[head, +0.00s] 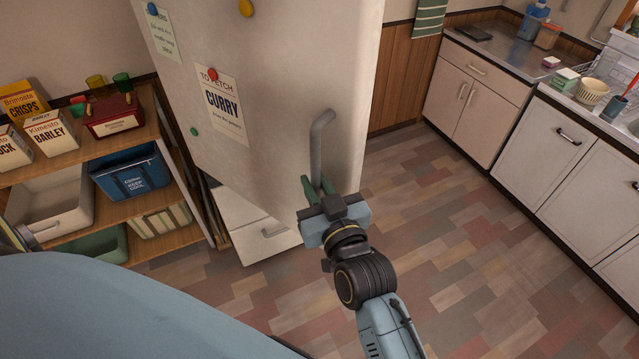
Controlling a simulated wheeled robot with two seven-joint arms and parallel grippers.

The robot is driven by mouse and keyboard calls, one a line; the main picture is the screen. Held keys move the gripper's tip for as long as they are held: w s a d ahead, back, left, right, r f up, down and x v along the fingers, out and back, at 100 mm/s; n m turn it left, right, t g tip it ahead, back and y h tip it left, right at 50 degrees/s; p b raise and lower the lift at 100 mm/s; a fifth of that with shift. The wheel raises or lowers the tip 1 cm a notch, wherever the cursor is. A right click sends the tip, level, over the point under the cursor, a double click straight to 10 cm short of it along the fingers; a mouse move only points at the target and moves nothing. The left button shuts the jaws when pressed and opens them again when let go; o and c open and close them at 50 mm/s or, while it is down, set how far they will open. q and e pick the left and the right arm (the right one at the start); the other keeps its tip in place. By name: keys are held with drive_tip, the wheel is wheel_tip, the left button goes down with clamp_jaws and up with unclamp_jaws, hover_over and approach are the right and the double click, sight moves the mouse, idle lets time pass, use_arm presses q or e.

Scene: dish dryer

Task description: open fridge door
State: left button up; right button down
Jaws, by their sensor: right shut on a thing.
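The fridge door (275,85) is a tall pale panel in the upper middle of the head view, with notes and round magnets on it. Its grey bar handle (317,138) runs upright near the door's right edge. My right gripper (318,187) is shut on the lower part of the handle, its green fingers at either side of the bar. Below the door, a white drawer front (262,240) of the fridge shows. The door seems to stand out from the body, but the gap is mostly hidden. My left gripper is not in view.
A wooden shelf (160,213) with food boxes, a blue bin (130,178) and other bins stands at the left. White cabinets (570,170) and a counter with dishes line the right. The tiled floor (450,250) between is clear.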

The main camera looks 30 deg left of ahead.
drive_tip(key=shift+a+r, duration=0.1)
drive_tip(key=shift+r, duration=0.05)
drive_tip(key=c, duration=1.4)
unclamp_jaws()
drive_tip(key=shift+c, duration=0.2)
drive_tip(key=b+v, duration=0.1)
drive_tip(key=v, duration=1.2)
drive_tip(key=shift+s, duration=0.15)
